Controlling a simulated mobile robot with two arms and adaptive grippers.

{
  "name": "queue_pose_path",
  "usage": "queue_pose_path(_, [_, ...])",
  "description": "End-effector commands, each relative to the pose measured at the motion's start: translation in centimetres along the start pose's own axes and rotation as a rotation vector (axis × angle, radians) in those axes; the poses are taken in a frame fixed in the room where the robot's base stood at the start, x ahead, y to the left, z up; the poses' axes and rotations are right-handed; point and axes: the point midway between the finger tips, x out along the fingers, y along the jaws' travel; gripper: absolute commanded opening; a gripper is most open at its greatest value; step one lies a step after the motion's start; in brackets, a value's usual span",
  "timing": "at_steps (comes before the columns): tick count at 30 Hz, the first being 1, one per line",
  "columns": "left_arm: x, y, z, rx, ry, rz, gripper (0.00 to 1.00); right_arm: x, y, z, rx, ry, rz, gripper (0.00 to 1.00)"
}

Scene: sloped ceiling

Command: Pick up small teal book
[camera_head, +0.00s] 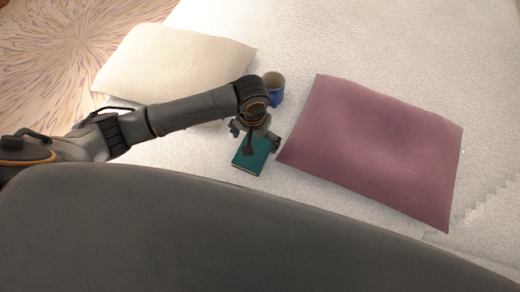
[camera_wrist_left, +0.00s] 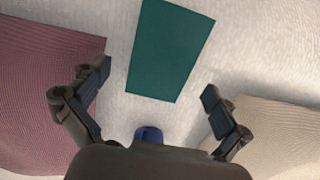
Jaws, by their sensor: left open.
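The small teal book (camera_head: 250,158) lies flat on the white bed, just left of the mauve pillow. My left gripper (camera_head: 255,138) is over the book and hides part of its upper end. In the left wrist view the teal book (camera_wrist_left: 170,50) lies ahead of and between the fingers of my left gripper (camera_wrist_left: 156,85). The fingers are spread wide and hold nothing. A gap of white bedding shows between each finger and the book. My right gripper is in neither view.
A mauve pillow (camera_head: 375,150) lies right of the book and a cream pillow (camera_head: 170,62) lies to the upper left. A blue mug (camera_head: 275,92) stands just beyond my left gripper; its blue side shows in the wrist view (camera_wrist_left: 148,134). The white bed (camera_head: 410,50) is clear beyond the pillows.

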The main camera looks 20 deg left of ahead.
Motion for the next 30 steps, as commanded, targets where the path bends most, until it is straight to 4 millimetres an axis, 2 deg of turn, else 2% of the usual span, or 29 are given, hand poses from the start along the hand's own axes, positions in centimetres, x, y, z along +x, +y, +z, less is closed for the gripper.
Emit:
queue_pose_path(3, [1.1, -0.1, 0.1, -0.001, -0.004, -0.001, 1.00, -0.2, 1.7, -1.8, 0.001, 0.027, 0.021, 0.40])
queue_pose_path(6, [2.8, -0.2, 0.1, -0.002, -0.004, -0.002, 1.00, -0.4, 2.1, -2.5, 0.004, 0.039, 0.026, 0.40])
queue_pose_path(12, [5.0, -0.2, 0.0, 0.000, -0.001, -0.001, 1.00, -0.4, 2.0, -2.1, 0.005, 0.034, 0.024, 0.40])
queue_pose_path(19, [5.2, -0.1, 0.0, 0.001, 0.000, 0.000, 1.00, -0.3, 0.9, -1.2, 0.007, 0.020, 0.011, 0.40])
queue_pose_path(20, [5.2, -0.1, 0.0, 0.001, 0.000, 0.000, 0.98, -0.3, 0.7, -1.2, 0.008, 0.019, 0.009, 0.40])
queue_pose_path(28, [5.2, -0.1, 0.0, 0.001, 0.000, 0.000, 0.43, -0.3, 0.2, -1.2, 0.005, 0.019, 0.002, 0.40])
queue_pose_path(30, [5.2, -0.1, 0.0, 0.001, 0.000, 0.001, 0.43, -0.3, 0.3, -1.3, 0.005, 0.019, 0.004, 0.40])
